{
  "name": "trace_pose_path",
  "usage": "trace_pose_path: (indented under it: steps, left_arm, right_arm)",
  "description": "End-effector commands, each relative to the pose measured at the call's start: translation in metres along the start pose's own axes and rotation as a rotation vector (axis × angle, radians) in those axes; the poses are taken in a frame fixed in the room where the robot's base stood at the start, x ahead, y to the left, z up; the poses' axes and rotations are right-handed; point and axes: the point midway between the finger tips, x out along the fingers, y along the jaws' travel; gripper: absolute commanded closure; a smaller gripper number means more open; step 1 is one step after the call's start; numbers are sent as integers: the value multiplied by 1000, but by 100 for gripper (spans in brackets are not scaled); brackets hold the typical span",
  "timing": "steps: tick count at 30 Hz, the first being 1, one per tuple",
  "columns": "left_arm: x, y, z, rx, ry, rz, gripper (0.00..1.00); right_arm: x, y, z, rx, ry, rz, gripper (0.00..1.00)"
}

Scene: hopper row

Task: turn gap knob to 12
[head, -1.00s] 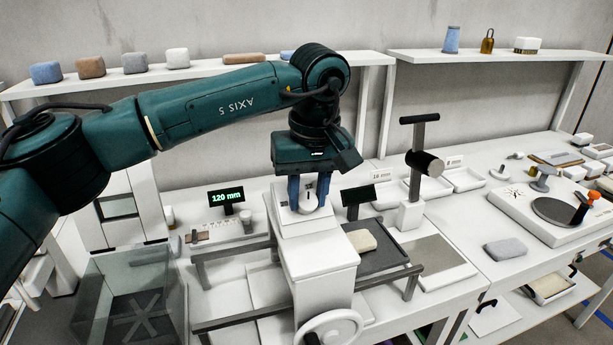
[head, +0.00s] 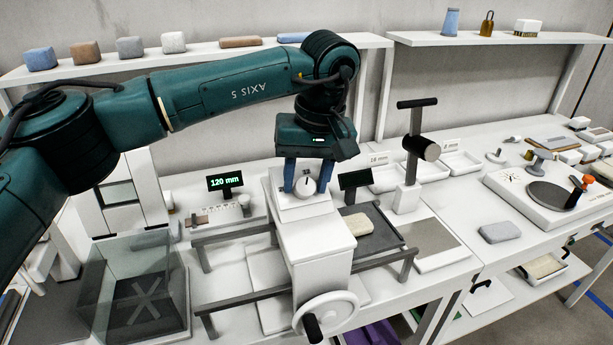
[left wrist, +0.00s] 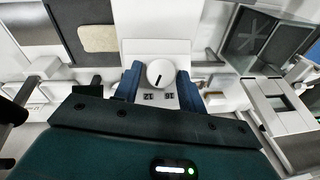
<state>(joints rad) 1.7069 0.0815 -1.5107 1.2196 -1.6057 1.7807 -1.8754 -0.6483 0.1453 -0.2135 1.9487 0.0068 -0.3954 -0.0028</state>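The gap knob (head: 305,187) is a round white dial with a dark pointer line, on the sloped top of the white hopper column (head: 318,245). It also shows in the left wrist view (left wrist: 160,73), where the labels 12 (left wrist: 148,97) and 16 (left wrist: 169,97) appear upside down beside it. The pointer there tilts toward the 12 side. My left gripper (head: 307,183) is over the knob, one blue finger on each side. In the left wrist view its fingers (left wrist: 160,84) stand apart with thin gaps to the knob. My right gripper is not in view.
A handwheel (head: 326,312) is on the column's front. A display (head: 225,183) reading 120 mm stands left, and a dark display (head: 354,179) is close on the right. Grey rails (head: 240,296) run beside the column. A clear bin (head: 135,290) stands front left.

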Motion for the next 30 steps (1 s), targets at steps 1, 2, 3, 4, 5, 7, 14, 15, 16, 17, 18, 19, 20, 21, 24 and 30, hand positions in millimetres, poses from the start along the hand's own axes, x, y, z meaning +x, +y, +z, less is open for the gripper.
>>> trace_pose_path:
  steps: [1,2,3,4,5,7,14,15,16,17,18,19,20,21,24,30]
  left_arm:
    - [0,0,0,0,-1,0,55]
    - [0,0,0,0,-1,0,53]
    - [0,0,0,0,-1,0,50]
    - [0,0,0,0,-1,0,48]
    - [0,0,0,0,-2,0,48]
    - [0,0,0,0,-2,0,48]
    - [-6,0,0,-1,-1,1,48]
    - [-10,0,0,-1,0,1,48]
    - [-15,0,0,-2,0,0,48]
    - [-20,0,0,-1,1,1,48]
    - [-27,0,0,0,1,2,48]
    - [-34,0,0,-1,2,2,48]
    - [-41,1,0,-1,2,2,48]
    - [-50,1,0,-1,2,2,48]
    - [-74,1,0,-1,2,2,48]
    - [-112,0,0,-1,0,1,48]
  right_arm:
    - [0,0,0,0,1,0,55]
    - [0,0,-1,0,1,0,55]
    - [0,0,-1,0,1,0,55]
    - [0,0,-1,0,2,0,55]
    - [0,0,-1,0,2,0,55]
    - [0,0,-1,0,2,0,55]
    - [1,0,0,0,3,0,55]
    - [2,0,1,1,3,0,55]
    - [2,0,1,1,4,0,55]
    - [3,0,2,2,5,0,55]
    - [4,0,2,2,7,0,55]
    - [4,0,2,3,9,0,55]
    - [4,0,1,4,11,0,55]
    - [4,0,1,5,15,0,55]
    - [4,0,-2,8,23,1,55]
    - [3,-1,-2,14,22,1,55]
